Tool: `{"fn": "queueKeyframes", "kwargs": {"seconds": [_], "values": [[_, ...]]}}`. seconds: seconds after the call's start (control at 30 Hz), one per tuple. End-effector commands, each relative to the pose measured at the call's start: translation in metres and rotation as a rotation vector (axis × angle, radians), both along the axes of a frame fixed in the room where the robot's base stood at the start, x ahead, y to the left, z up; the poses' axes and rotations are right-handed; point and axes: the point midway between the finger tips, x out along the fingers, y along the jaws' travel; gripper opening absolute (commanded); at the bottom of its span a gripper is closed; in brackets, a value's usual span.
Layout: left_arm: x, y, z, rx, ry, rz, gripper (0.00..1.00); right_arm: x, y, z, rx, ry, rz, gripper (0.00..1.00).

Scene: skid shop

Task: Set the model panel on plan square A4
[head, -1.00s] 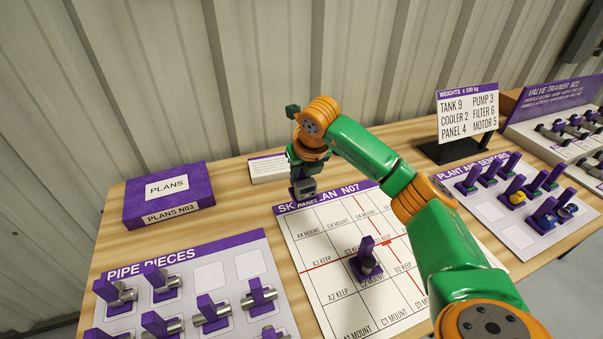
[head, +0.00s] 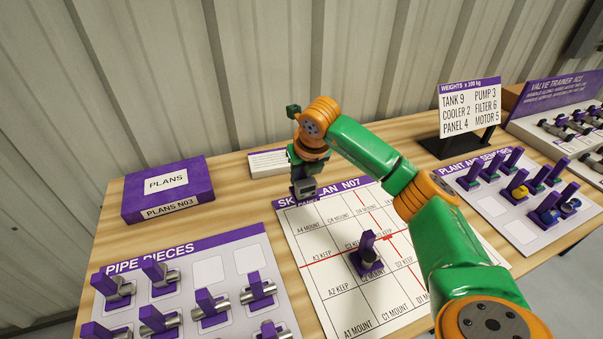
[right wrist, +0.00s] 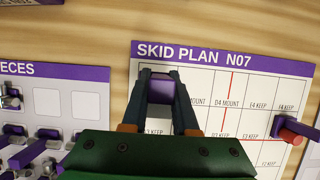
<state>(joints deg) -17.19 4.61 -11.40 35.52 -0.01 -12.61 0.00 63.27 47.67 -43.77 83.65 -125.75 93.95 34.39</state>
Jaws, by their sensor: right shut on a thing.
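The skid plan (head: 405,300) is a white gridded sheet with a purple title strip, lying on the table. My right gripper (head: 303,172) points down over its far left corner, by the A4 square (head: 308,228). It is shut on the model panel (head: 304,188), a small dark grey block. In the right wrist view the panel's purple handle (right wrist: 160,90) sits between the fingers, and the gripper hides the plan's far left squares. I cannot tell whether the panel touches the sheet. My left gripper is not in view.
A purple-handled model (head: 368,256) stands mid-plan near the red lines. The pipe pieces board (head: 222,266) is to the left, the plans box (head: 168,190) behind it. The weights sign (head: 469,108) and plant and sensors board (head: 522,228) are to the right.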

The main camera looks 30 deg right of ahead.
Motion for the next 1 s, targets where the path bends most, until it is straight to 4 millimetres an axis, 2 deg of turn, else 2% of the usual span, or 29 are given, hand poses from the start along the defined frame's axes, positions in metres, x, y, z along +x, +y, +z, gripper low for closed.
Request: {"fn": "queueKeyframes", "kwargs": {"seconds": [0.43, 0.8, 1.0], "values": [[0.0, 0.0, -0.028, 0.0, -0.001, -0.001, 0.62, -0.001, -0.001, -0.035, 0.0, 0.001, 0.0, 0.0], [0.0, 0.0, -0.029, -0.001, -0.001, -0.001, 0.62, -0.001, -0.001, -0.037, 0.0, 0.0, 0.0, 0.0], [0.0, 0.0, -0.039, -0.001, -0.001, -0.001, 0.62, -0.001, -0.001, -0.049, 0.0, 0.0, 0.0, 0.0]]}}
